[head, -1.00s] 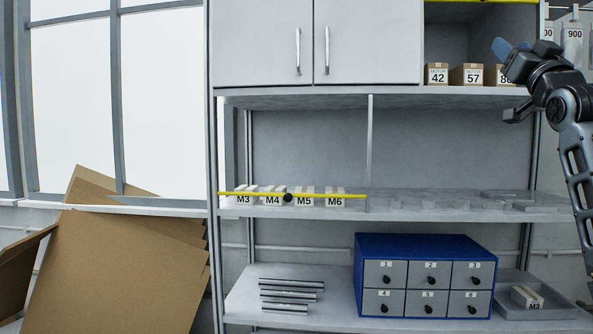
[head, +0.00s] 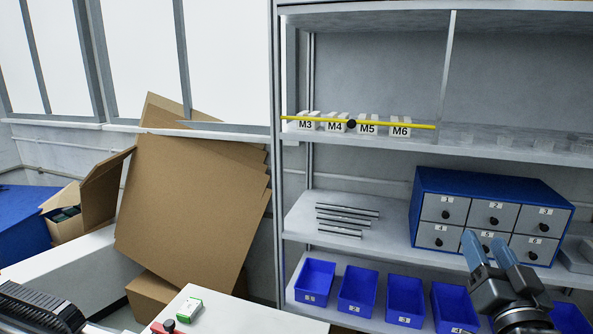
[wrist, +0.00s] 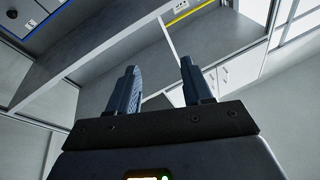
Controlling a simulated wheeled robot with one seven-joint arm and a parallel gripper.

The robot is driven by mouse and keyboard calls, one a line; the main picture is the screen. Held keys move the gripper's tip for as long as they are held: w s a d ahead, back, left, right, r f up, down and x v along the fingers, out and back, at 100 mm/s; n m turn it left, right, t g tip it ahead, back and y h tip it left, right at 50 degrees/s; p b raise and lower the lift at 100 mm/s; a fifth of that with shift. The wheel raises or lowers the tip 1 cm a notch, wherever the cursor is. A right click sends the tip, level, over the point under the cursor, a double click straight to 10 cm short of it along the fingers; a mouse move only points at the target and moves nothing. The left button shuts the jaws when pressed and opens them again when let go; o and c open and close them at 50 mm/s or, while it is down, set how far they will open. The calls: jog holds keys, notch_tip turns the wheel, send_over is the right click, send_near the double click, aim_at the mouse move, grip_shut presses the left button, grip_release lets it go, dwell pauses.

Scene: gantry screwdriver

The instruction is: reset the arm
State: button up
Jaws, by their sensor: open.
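My gripper (head: 490,250) is at the lower right of the head view, its two blue-grey fingers pointing up in front of the blue drawer cabinet (head: 420,200). In the wrist view the fingers (wrist: 162,88) stand apart with nothing between them. My gripper is open and empty. How far it is from the cabinet and the shelves cannot be told exactly.
The shelf rack (head: 279,120) stands behind, with labelled boxes M3 to M6 (head: 367,125) behind a yellow bar (head: 400,125). Metal rods (head: 345,220) lie below. Several blue bins (head: 357,290) line the bottom shelf. Cardboard sheets (head: 190,200) lean at left; a white table (head: 240,318) is in front.

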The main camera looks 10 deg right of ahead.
jog(key=s+a+f+n+g+y, duration=0.1)
jog(key=s+a+f+y, duration=0.1)
jog(key=s+a+f, duration=0.5)
jog(key=s+a+f+n+g+y, duration=0.1)
jog(key=s+a+f+n+y, duration=0.1)
jog(key=s+a+f, duration=0.45)
jog(key=s+a+r+n+g+y, duration=0.1)
jog(key=s+a+n+y, duration=0.1)
jog(key=s, duration=0.9)
jog(key=s+a+r+n+g+y, duration=0.1)
jog(key=s+a+n, duration=0.1)
jog(key=s, duration=0.9)
jog(key=shift+a+g+y, duration=0.3)
jog(key=shift+a+y, duration=0.1)
jog(key=shift+a, duration=0.35)
